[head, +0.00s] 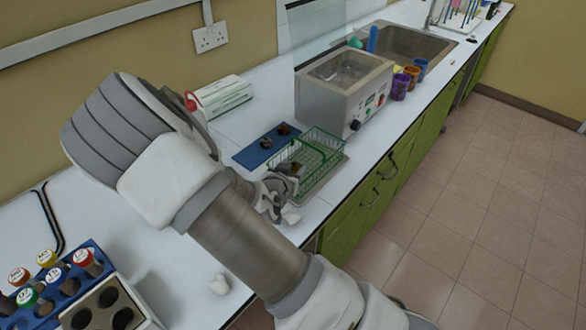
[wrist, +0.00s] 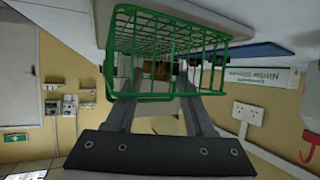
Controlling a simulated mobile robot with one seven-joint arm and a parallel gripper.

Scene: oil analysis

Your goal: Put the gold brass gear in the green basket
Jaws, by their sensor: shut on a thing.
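The green wire basket (head: 322,139) sits on a grey tray on the white worktop. In the wrist view its wires (wrist: 122,96) cross in front of the fingers. My gripper (head: 287,176) is at the basket's near left end, with its fingertips close to or over the rim. It is shut on a small brownish-gold piece, taken to be the gold brass gear (wrist: 155,70), partly hidden by fingers and wires. I cannot tell whether the gear is inside the basket walls or just above them.
A blue mat (head: 250,155) with two small dark parts lies behind the basket. A metal bath (head: 325,95), a glove box (head: 222,97) and coloured cups (head: 400,88) stand farther back. A rack of capped bottles (head: 88,262) is at lower left.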

